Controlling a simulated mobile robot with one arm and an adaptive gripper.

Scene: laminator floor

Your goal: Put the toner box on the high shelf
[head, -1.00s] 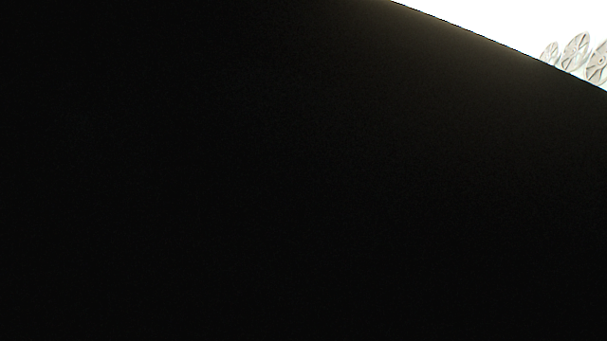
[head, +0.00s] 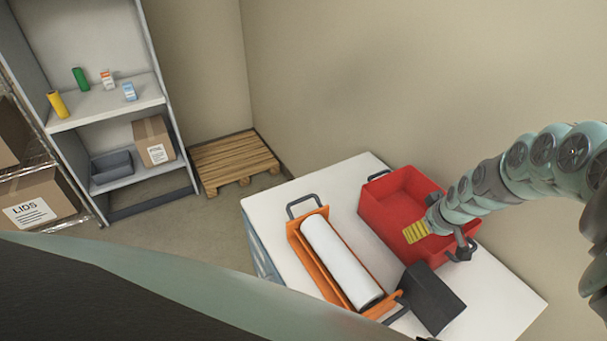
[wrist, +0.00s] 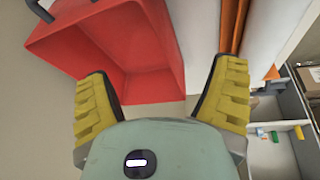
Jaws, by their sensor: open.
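My gripper (head: 440,242) is open and empty at the near right side of the red bin on the white table. In the wrist view its yellow-padded fingers (wrist: 162,76) stand wide apart with the red bin beyond them. A black box (head: 433,297) lies on the table just below my gripper; no label shows, so I cannot tell whether it is the toner box. The grey shelf unit's upper shelf (head: 85,113) at the back left holds a yellow cylinder (head: 58,104), a green cylinder (head: 81,79) and two small cartons, orange-white (head: 107,80) and blue-white (head: 130,92).
The red bin (head: 375,212) looks empty. An orange tray (head: 300,250) with a white roll (head: 341,262) sits left of it. The lower shelf holds a grey bin (head: 112,166) and a labelled carton (head: 153,140). A wooden pallet (head: 234,160) lies on the floor.

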